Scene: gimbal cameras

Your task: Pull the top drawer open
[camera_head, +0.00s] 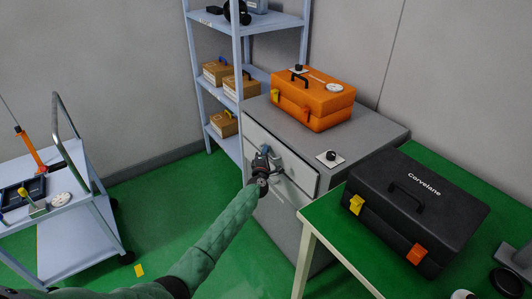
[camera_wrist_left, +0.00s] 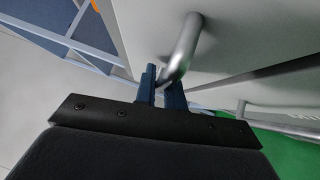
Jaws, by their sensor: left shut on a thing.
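The top drawer (camera_head: 290,165) is the pale front panel at the top of a grey cabinet (camera_head: 377,130). Its right edge seems to stand slightly out from the cabinet; how far is hard to tell. My left gripper (camera_head: 265,155) is at the drawer front, and my arm hides part of it. In the left wrist view, the blue fingers of my left gripper (camera_wrist_left: 163,88) are shut on the lower end of the curved metal handle (camera_wrist_left: 184,45) of the drawer (camera_wrist_left: 245,35). My right gripper is not in view.
An orange toolbox (camera_head: 315,103) and a small black knob on a white base (camera_head: 330,157) sit on the cabinet. A green table (camera_head: 335,212) with a black case (camera_head: 415,205) stands close at right. A trolley (camera_head: 85,225) is at left; green floor (camera_head: 155,205) lies between.

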